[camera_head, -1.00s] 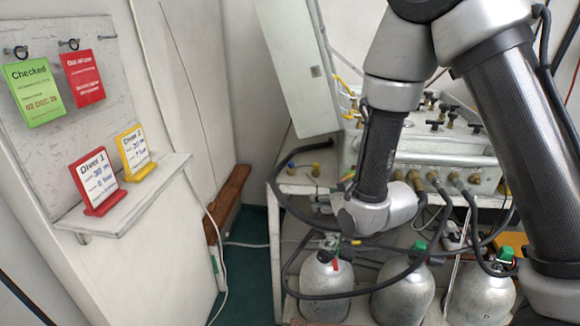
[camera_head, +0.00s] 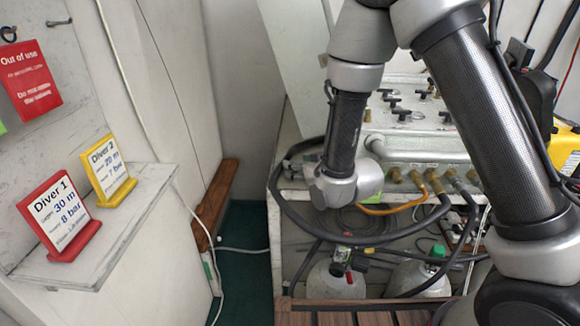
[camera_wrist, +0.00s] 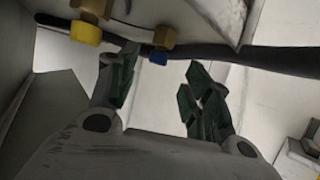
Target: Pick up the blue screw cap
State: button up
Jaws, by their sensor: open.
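In the wrist view, the blue screw cap (camera_wrist: 158,57) is small and sits on the underside of a brass fitting (camera_wrist: 163,38). My gripper (camera_wrist: 164,68) is open, with dark green pads on its fingers. The cap shows in the gap between the fingertips, nearer the left finger in the picture. I cannot tell the remaining distance in depth, and no contact is visible. In the head view, my arm's wrist hides the fingers, and the cap is not visible there.
A yellow cap (camera_wrist: 86,32) sits on another brass fitting left of the blue one. A dark hose (camera_wrist: 290,60) runs beside the fittings. In the head view, the valve panel (camera_head: 425,150) and thick hoses stand close to my arm, with cylinders (camera_head: 338,280) below.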

jog(key=x, duration=0.5)
jog(key=shift+w+d+f, duration=0.1)
jog(key=shift+d+f, duration=0.1)
grip_shut()
